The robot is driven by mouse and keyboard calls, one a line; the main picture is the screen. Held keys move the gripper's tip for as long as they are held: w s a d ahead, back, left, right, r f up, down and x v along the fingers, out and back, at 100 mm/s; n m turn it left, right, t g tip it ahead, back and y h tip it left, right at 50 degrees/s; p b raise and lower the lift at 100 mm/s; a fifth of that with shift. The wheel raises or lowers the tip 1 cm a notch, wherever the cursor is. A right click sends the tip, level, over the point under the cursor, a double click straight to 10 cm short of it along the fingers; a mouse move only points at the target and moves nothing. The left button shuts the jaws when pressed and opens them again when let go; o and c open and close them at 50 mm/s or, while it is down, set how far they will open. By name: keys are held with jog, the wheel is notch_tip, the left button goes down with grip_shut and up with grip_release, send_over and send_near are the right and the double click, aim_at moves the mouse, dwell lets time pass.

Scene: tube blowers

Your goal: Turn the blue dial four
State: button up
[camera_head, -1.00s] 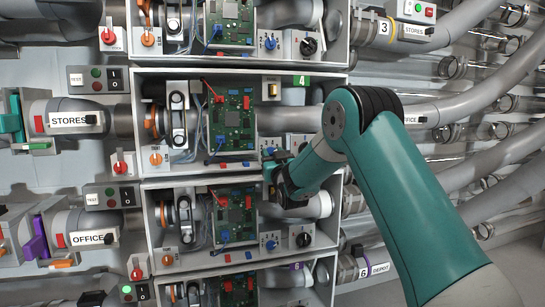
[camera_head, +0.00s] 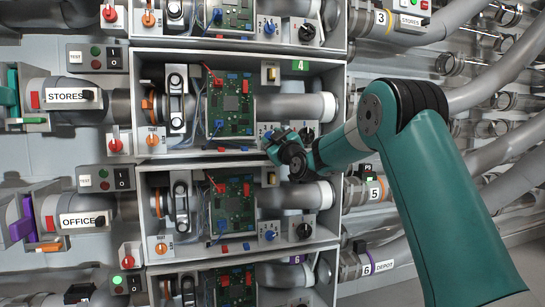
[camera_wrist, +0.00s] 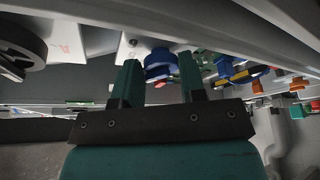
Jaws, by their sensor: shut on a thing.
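The blue dial (camera_wrist: 158,62) of unit four is between my fingers in the wrist view. It sits on a white panel face. In the head view only a bit of the blue dial (camera_head: 266,133) shows, at the bottom right of the box with the green 4 label (camera_head: 300,66); my wrist hides most of it. My gripper (camera_wrist: 160,74) is shut on the dial, with one green finger on each side. Which way the dial points cannot be told. The black dial (camera_head: 306,134) of the same box is just to the right, partly behind my arm.
Similar boxes lie above and below, with blue dials at the upper unit (camera_head: 269,27) and the lower unit (camera_head: 269,232). The box ledge (camera_head: 200,153) runs just under my gripper. Thick grey pipes (camera_head: 500,155) fill the right side behind my arm.

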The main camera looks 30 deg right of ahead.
jog(key=shift+a+f+n+g+y+b, duration=0.15)
jog(key=shift+n+g+y+b, duration=0.15)
jog(key=shift+n+y+b, duration=0.6)
jog(key=shift+n, duration=0.5)
jog(key=shift+h, duration=0.3)
jog(key=o, duration=0.9)
jog(key=shift+w, duration=0.1)
